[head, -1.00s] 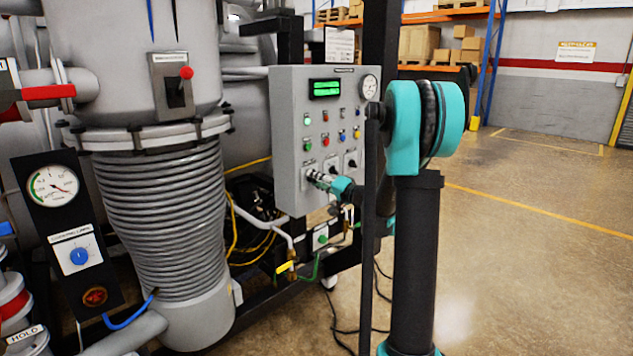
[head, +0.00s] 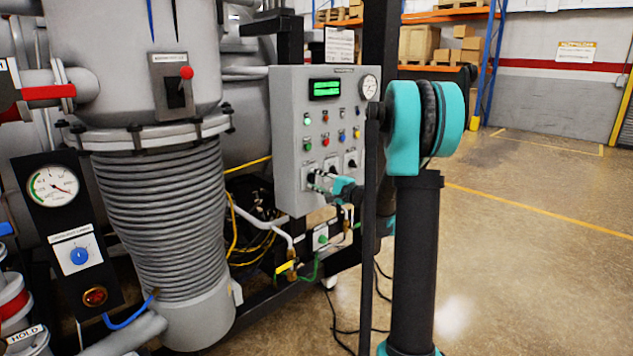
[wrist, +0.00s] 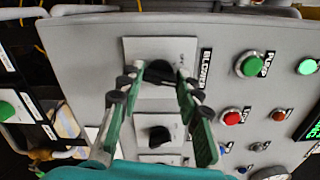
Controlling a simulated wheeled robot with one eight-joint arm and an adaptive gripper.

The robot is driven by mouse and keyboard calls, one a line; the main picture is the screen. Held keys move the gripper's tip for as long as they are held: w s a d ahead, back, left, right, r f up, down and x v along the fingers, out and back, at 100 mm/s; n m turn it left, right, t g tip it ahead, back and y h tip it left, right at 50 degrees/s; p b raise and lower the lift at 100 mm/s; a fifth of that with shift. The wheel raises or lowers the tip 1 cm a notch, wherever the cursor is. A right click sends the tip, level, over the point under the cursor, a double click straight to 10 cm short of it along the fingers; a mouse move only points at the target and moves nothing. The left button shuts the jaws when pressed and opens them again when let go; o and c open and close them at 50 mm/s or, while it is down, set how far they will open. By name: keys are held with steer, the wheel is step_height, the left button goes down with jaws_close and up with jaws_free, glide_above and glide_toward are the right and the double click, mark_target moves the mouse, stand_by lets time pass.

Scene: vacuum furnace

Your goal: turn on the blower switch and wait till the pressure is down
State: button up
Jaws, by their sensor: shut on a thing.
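A grey control panel (head: 290,110) stands mid-picture in the head view. In the wrist view the black blower knob (wrist: 160,50) sits on a white plate beside a "BLOWER" label (wrist: 206,68). My gripper (wrist: 159,72) is shut on this knob, one finger on each side. In the head view my gripper (head: 320,181) reaches the panel's lower left knob and partly hides it. A round gauge (head: 369,87) is at the panel's upper right, and a larger dial gauge (head: 53,187) is on a black plate at left. Their readings are too small to tell.
A green display (head: 325,89) is lit on the panel. Two more black knobs sit beside the blower knob, one near my fingers (wrist: 158,134). Push buttons, including a green one (wrist: 249,64), are close by. Hoses and cables lie below; open floor (head: 530,230) is at right.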

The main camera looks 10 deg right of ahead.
steer(key=shift+m, duration=1.7)
steer(key=o, duration=1.2)
steer(key=shift+c, duration=0.2)
steer(key=v, duration=1.2)
